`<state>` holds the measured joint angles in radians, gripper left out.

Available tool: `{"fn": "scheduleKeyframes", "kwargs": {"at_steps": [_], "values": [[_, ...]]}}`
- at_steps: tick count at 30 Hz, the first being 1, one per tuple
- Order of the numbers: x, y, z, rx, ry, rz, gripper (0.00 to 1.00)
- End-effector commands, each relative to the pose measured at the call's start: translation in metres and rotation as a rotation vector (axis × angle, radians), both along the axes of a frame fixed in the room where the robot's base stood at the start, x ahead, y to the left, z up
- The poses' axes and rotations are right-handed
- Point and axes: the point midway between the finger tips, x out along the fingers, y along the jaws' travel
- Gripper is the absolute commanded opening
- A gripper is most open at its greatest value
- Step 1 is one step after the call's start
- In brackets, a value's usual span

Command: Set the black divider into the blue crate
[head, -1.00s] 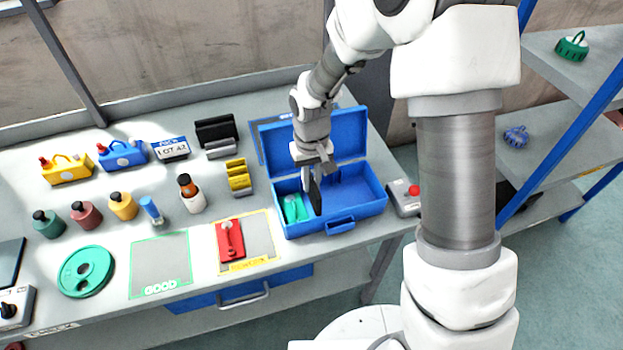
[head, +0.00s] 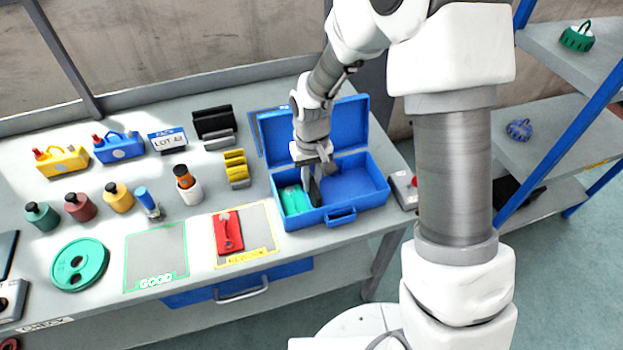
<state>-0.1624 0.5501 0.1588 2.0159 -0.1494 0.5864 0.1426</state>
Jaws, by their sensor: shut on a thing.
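The blue crate (head: 370,198) stands open at the right end of the workbench, its lid raised at the back. My gripper (head: 313,172) points down into the crate's left half, shut on the black divider (head: 315,192). The divider is upright and low inside the crate, just right of a green part (head: 295,200) lying in the left end. I cannot tell whether the divider's lower edge touches the crate floor. My gripper hides part of the crate's back wall.
A red-button box (head: 404,188) stands close to the crate's right side. Left of the crate are a yellow rack (head: 237,169) and a red part (head: 228,233) on a yellow-edged mat. Black plates (head: 213,121) stand behind. The crate's right half looks empty.

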Motion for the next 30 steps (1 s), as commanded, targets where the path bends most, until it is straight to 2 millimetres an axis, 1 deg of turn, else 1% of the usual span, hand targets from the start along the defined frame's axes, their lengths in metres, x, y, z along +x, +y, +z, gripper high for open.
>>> {"fn": "scheduleKeyframes", "kwargs": {"at_steps": [10, 19, 27, 28, 30], "values": [[0.0000, -0.0001, -0.0012, 0.000, 0.000, 0.000, 0.00], [0.0001, -0.0003, -0.0088, 0.000, 0.000, 0.000, 0.00], [0.0001, -0.0004, -0.0087, 0.000, 0.000, 0.000, 0.00], [0.0001, -0.0004, -0.0087, 0.000, 0.000, 0.000, 0.21], [0.0001, -0.0004, -0.0086, 0.000, 0.000, 0.000, 0.34]]}}
